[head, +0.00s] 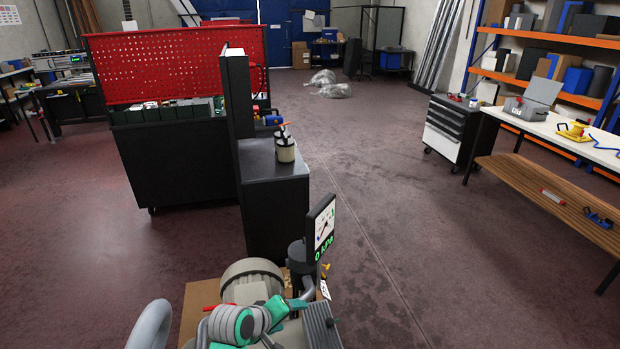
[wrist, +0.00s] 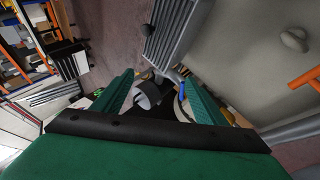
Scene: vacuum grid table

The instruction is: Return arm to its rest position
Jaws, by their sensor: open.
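My gripper (wrist: 160,97) shows in the wrist view with its two green ribbed fingers spread apart. I see nothing held between the fingers. Beyond them are a dark shape and a light grey rounded part, and I cannot tell how far away these are. In the head view my grey and teal arm (head: 240,322) is at the bottom edge, in front of a machine with a grey motor housing (head: 250,272). The fingers are hard to make out there. A gauge display (head: 321,227) reading 0 kPa stands just right of the arm.
A white-topped bench (head: 560,135), a drawer trolley (head: 447,127) and orange shelving are at the right. The floor (head: 400,225) in the middle is clear.

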